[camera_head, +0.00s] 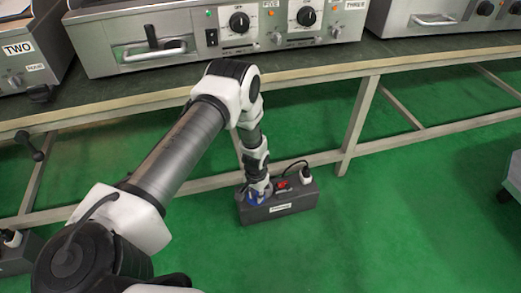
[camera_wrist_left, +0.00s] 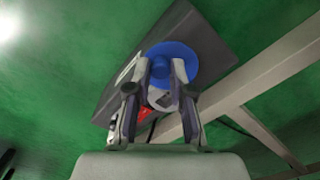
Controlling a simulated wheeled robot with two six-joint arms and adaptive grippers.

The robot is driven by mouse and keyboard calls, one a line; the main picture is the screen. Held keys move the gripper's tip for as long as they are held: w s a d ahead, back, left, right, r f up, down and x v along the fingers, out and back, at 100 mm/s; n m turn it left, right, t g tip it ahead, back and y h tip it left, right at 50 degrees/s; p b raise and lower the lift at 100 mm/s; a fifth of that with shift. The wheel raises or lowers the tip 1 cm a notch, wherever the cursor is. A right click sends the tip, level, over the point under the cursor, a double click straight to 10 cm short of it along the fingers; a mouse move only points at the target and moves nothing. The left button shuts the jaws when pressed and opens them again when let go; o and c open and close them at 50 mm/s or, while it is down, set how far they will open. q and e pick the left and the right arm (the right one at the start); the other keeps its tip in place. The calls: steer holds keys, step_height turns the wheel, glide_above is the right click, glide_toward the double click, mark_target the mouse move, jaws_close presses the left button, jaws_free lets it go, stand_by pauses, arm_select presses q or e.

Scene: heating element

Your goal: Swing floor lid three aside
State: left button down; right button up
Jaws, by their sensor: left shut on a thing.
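A dark grey floor box (camera_head: 285,205) sits on the green floor by the table leg, with a pale label on its front. On its top are a blue round lid (camera_head: 257,194), a red part (camera_head: 282,184) and a white plug with a black cable (camera_head: 305,177). My left gripper (camera_head: 258,184) reaches down to the blue lid. In the left wrist view the gripper (camera_wrist_left: 160,72) is shut on the knob of the blue lid (camera_wrist_left: 205,62), and a pale round part shows below the lid between the fingers. My right gripper is not in view.
A long dark-topped table (camera_head: 330,68) carries steel heating units (camera_head: 130,40) labelled TWO, FIVE and THREE. Its pale leg (camera_head: 357,125) stands close behind the box. Another dark box (camera_head: 18,258) is at the lower left.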

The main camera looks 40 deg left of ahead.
mark_target(252, 201)
arm_select(q)
steer(key=shift+s+a+m, duration=0.3)
steer(key=shift+a+m, duration=0.05)
steer(key=shift+m, duration=0.5)
steer(key=shift+s+a+m, duration=0.25)
steer(key=shift+a+m, duration=0.05)
steer(key=shift+m, duration=0.55)
steer(key=c, duration=1)
jaws_free()
steer(key=shift+f, duration=0.1)
step_height(252, 201, up, 12)
steer(key=shift+r, duration=0.1)
